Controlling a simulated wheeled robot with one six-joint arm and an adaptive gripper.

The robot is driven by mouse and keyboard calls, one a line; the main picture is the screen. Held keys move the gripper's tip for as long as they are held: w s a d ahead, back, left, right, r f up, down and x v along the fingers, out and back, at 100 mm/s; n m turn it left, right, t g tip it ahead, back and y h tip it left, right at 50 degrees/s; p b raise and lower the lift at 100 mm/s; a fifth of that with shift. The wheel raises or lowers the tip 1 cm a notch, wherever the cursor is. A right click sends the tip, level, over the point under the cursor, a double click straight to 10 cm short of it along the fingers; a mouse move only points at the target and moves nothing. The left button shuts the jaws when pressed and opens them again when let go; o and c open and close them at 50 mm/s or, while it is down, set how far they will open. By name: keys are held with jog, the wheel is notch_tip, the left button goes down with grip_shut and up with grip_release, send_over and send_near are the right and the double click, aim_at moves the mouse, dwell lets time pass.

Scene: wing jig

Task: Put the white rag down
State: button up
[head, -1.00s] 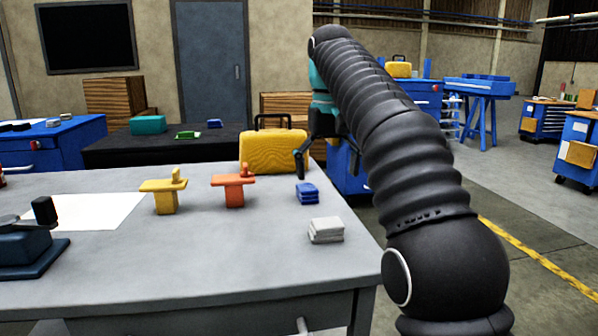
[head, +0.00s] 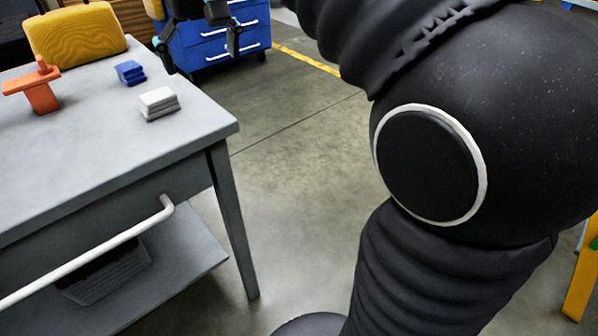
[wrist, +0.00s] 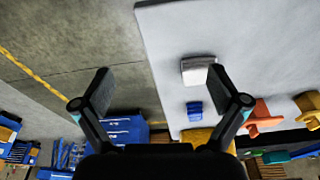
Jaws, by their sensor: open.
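The white rag (head: 158,103) lies folded on the grey table (head: 180,140) near its right corner in the head view. In the wrist view the white rag (wrist: 196,70) lies on the tabletop, partly behind the right finger. My gripper (wrist: 160,92) is open with nothing between its fingers. In the head view my gripper (head: 205,45) shows at the top, beyond the table's right edge and apart from the rag.
An orange tool (head: 36,88) and a yellow case (head: 76,36) stand to the left. A blue drawer cabinet (head: 215,38) stands behind. The floor right of the table is clear.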

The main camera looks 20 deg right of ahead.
jog(key=s+d+f+m+t, duration=0.1)
jog(key=s+d+f, duration=0.3)
jog(key=s+f, duration=0.5)
jog(key=s+d+f+m+t, duration=0.1)
jog(key=s+d+f, duration=0.3)
jog(key=s+f, duration=0.6)
jog(key=shift+d+f+t, duration=0.15)
jog(key=shift+f+t, duration=0.45)
jog(key=shift+f, duration=0.15)
